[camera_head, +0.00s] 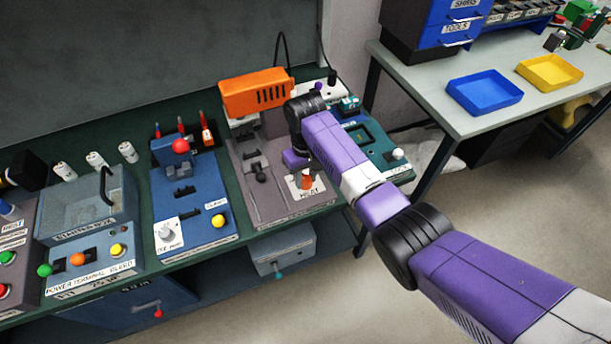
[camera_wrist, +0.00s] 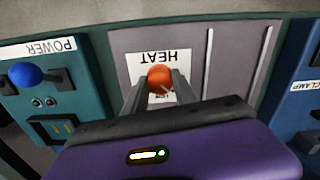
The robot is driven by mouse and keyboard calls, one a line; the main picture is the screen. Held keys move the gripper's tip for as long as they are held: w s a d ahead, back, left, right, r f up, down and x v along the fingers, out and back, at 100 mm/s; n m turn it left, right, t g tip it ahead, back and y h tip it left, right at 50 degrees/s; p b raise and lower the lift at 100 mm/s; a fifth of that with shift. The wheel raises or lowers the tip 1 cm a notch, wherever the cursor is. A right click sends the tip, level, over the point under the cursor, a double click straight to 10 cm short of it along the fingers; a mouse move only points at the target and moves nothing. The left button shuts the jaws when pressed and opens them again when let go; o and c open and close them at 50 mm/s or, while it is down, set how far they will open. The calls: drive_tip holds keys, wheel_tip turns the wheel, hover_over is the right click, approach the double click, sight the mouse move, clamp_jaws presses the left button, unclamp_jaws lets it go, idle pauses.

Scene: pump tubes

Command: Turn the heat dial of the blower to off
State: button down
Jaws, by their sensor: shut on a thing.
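The blower station is a grey panel (camera_head: 262,200) with an orange blower (camera_head: 256,93) on top, on the green bench. Its orange heat dial (camera_wrist: 160,77) sits on a white plate marked HEAT (camera_wrist: 175,57). In the wrist view my gripper (camera_wrist: 160,84) has one finger on each side of the dial and is shut on it. In the head view the dial (camera_head: 306,182) shows just below my wrist, which hides part of the panel. The dial's pointer setting is too small to read.
A blue clamp station (camera_head: 190,205) with a yellow knob stands to the left. A side table holds a blue tray (camera_head: 484,93) and a yellow tray (camera_head: 549,72).

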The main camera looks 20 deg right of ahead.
sight(305, 178)
drive_tip(key=shift+w+n, duration=0.1)
drive_tip(key=shift+n, duration=0.2)
idle(0.4)
drive_tip(key=c, duration=1)
unclamp_jaws()
drive_tip(key=shift+r+b, duration=0.35)
drive_tip(key=shift+r, duration=3.6)
